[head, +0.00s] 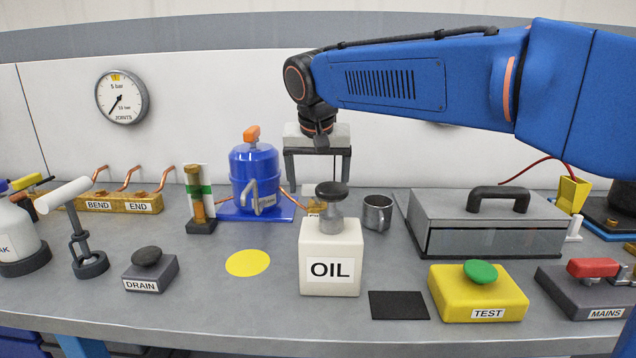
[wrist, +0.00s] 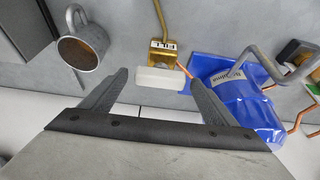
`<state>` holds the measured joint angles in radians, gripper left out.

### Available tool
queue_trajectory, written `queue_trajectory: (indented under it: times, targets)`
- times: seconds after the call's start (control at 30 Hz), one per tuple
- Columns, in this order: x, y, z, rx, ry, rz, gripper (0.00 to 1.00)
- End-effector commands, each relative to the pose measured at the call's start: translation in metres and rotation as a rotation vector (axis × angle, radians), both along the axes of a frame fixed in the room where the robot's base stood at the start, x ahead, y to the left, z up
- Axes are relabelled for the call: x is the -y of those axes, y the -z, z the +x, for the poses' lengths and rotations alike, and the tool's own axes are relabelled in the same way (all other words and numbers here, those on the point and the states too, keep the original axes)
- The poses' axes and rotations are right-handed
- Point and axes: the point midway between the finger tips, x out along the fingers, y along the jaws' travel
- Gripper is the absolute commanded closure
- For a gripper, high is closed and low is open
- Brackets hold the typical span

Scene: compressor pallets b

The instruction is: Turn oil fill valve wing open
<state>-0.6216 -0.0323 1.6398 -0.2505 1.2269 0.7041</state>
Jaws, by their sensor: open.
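The fill valve shows in the wrist view as a brass block (wrist: 163,53) labelled FILL with a pale wing (wrist: 160,78) beside it. The wing lies crosswise, its long side running from one finger towards the other. In the head view, only a bit of the brass valve (head: 313,206) shows behind the OIL can (head: 331,262), which hides the rest. My gripper (head: 318,178) points down above and behind the can, open and empty. In the wrist view its fingertips (wrist: 158,88) appear on either side of the wing; I cannot tell the height gap.
A metal mug (head: 377,213) stands right of the valve, also in the wrist view (wrist: 83,48). A blue compressor (head: 254,170) on a blue plate with copper pipes stands left. A grey lidded box (head: 485,225) is further right.

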Motion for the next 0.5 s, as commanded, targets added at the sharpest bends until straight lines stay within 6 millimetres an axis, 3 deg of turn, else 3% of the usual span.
queue_trajectory:
  times: [0.27,0.4,0.43,0.5]
  targets:
    - [0.0000,0.0009,0.0003,0.000,0.000,0.000,0.21]
    - [0.0000,0.0007,0.0002,0.000,0.000,0.000,0.55]
    - [0.0000,0.0007,0.0002,0.000,0.000,0.000,0.60]
    - [0.0000,0.0007,0.0002,0.000,0.000,0.000,0.60]
